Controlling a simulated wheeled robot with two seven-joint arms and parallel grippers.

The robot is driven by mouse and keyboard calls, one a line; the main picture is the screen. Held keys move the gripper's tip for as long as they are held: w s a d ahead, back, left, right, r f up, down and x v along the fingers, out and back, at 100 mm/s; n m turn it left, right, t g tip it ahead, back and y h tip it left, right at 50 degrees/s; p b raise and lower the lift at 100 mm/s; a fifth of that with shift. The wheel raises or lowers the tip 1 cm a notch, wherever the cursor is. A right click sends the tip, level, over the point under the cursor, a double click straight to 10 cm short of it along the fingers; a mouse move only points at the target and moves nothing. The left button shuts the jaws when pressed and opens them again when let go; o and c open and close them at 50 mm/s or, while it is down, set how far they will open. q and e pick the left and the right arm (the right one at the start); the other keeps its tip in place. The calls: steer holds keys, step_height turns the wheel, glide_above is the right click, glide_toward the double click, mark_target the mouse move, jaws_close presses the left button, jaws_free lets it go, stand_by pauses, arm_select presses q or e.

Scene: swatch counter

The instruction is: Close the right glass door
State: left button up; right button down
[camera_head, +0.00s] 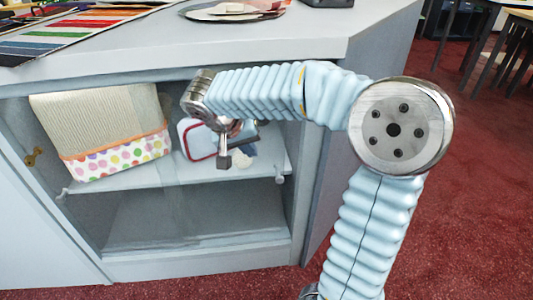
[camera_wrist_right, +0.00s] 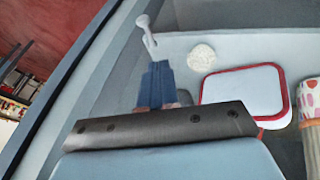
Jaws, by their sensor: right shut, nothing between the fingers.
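The grey cabinet (camera_head: 200,262) is seen from the front, and its shelf and contents show clearly. The right glass door is hard to make out; a faint pale vertical band shows near the middle of the opening. A small metal knob (camera_head: 279,178) is at the right side of the opening. A similar metal piece (camera_wrist_right: 147,35) shows just beyond my fingertips in the right wrist view; whether they touch is unclear. My right gripper (camera_head: 225,161) is shut and empty, pointing down in front of the opening, left of the knob. My left gripper is out of view.
On the shelf (camera_head: 120,197) are a basket with a dotted lining (camera_head: 115,158) and a red-rimmed white box (camera_head: 198,139). Colour swatches (camera_head: 75,30) and a round tray (camera_head: 232,17) rest on the countertop.

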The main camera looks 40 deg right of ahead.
arm_select(q)
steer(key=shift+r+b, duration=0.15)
steer(key=shift+b, duration=0.2)
arm_select(e)
steer(key=x, duration=1.2)
steer(key=shift+s+d, duration=0.4)
steer(key=shift+s, duration=0.25)
steer(key=shift+f, duration=0.1)
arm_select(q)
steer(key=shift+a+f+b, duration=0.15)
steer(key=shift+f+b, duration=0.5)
arm_select(e)
steer(key=s+d, duration=0.2)
steer(key=d, duration=0.1)
steer(key=shift+s+d, duration=0.15)
